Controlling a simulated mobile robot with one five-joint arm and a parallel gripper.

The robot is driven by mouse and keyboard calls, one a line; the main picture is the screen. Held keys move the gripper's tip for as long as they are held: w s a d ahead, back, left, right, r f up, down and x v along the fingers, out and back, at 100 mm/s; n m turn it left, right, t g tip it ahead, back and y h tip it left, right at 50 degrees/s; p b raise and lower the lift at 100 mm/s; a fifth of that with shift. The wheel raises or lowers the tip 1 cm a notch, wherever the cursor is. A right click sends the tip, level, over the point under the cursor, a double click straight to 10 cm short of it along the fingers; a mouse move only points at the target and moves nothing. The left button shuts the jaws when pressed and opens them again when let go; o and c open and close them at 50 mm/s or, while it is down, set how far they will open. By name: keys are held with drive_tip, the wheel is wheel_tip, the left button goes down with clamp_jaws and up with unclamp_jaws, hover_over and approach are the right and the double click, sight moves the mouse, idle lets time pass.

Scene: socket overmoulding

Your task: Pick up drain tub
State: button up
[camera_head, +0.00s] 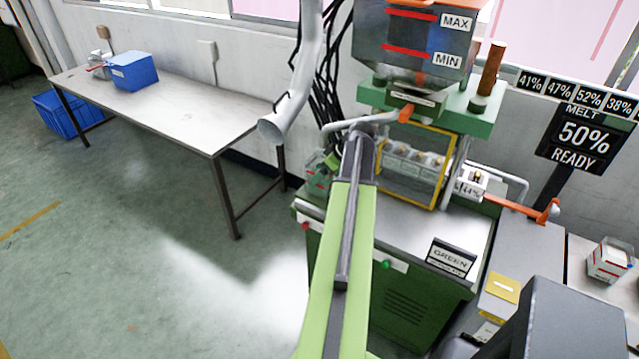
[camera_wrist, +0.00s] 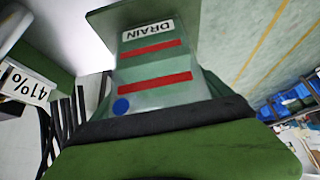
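A tub labelled DRAIN (camera_wrist: 150,72) shows in the wrist view, at the upper middle. It looks clear or pale, with two red bars and a blue dot, and its label is upside down. Its lower part in the picture is cut off by a dark edge and a green body. In the head view my arm reaches forward to the green machine. The fingers are not clear, and no grip on the tub shows.
The moulding machine (camera_head: 400,285) has a hopper (camera_head: 418,45) above. A grey pipe (camera_head: 297,85) hangs left of my arm. A long table (camera_head: 165,110) with a blue bin (camera_head: 133,71) stands left. A display (camera_head: 583,138) stands right.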

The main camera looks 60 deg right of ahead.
drive_tip(key=shift+r, duration=0.1)
drive_tip(key=c, duration=1.5)
drive_tip(key=s, duration=1.8)
drive_tip(key=shift+a, duration=0.1)
drive_tip(key=shift+c, duration=0.2)
